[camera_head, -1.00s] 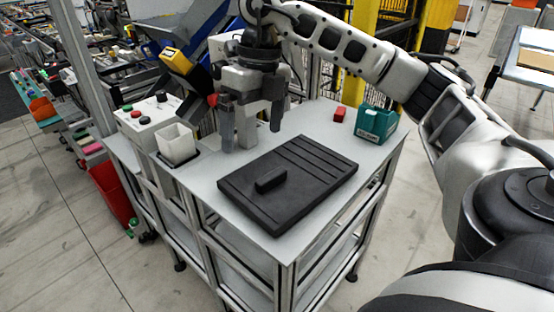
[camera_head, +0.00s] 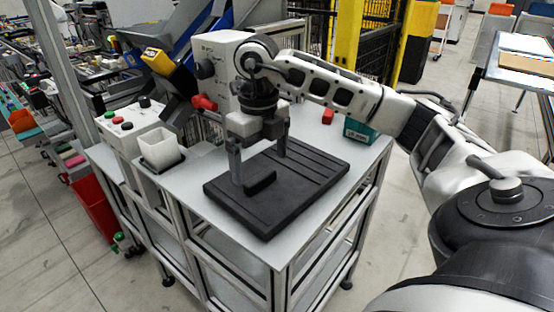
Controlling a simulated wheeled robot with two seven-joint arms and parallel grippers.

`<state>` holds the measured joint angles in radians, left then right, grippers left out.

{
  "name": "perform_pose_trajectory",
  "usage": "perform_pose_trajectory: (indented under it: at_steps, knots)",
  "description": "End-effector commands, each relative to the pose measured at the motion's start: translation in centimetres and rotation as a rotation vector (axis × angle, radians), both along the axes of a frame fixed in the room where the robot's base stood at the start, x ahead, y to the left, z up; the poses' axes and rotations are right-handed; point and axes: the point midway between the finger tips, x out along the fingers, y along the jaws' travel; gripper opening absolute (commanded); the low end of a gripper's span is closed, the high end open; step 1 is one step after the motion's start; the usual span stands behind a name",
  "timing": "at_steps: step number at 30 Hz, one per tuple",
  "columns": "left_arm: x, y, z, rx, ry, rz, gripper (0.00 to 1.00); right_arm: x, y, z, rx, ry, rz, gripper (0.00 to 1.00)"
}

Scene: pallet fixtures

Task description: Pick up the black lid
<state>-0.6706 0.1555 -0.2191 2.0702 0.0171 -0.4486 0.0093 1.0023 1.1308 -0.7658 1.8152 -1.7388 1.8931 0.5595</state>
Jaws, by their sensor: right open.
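The black lid (camera_head: 300,205) looks like a flat dark slab with long grooves on its right part, lying on the grey table. A short raised black bar (camera_head: 262,182) stands on its left part. My right gripper (camera_head: 260,165) points down over the back left part of the slab, its two fingers spread and nothing between them. Its left finger overlaps the left end of the bar in the picture; I cannot tell whether it touches. My left gripper is not in view.
A white open cup (camera_head: 161,148) and a control box with buttons (camera_head: 128,125) stand at the left. A grey box with a red knob (camera_head: 204,103) stands behind my gripper. A teal box (camera_head: 360,130) and a red block (camera_head: 328,117) sit at the back right.

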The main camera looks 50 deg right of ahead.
Motion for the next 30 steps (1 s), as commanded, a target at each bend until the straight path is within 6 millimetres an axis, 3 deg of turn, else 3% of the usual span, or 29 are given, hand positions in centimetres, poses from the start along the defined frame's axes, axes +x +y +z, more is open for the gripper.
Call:
perform_pose_trajectory:
  at_steps: [7, 15, 16, 23, 30]
  knots:
    - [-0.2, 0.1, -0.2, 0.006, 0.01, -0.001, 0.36, 0.2, 0.2, -3.4, 0.0, 0.004, 0.0, 0.98]
    - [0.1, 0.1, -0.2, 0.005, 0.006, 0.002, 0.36, 0.2, 0.2, -3.8, 0.0, 0.001, 0.0, 0.98]
    - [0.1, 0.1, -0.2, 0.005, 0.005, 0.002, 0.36, 0.2, 0.2, -3.8, 0.0, 0.001, 0.0, 0.95]
    - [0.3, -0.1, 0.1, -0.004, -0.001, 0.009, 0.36, 0.2, 0.2, -3.8, 0.0, 0.001, 0.0, 0.32]
    - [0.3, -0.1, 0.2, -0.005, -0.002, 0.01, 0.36, 0.3, 0.2, -3.5, 0.0, -0.003, 0.0, 0.32]
